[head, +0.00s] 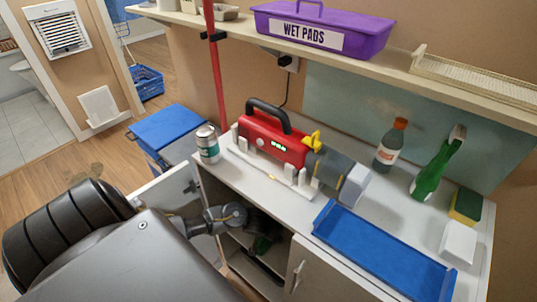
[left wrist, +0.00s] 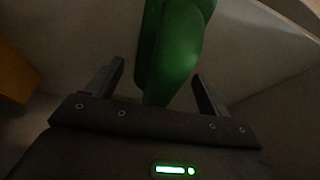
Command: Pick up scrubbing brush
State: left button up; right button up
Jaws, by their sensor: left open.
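A smooth green object (left wrist: 175,45), perhaps the scrubbing brush's handle, fills the upper middle of the left wrist view. Its far end is out of frame, and I see no bristles. My left gripper (left wrist: 158,72) is open, with the green object's near end between or just above its two fingers; I cannot tell if they touch it. In the head view my left arm reaches into the open cabinet under the counter, where a dark green shape (head: 263,243) shows in shadow. The gripper itself is hard to make out there. My right gripper is not in view.
The cabinet door (head: 165,192) stands open at left. On the counter are a can (head: 207,145), a red machine (head: 270,138), a blue tray (head: 380,250), an orange-capped bottle (head: 390,147), a green bottle (head: 432,175) and a sponge (head: 465,205). A shelf with a purple caddy (head: 370,38) hangs above.

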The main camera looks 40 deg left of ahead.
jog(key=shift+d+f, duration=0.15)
pick_arm(q)
jog(key=shift+f, duration=0.15)
jog(key=c, duration=1.1)
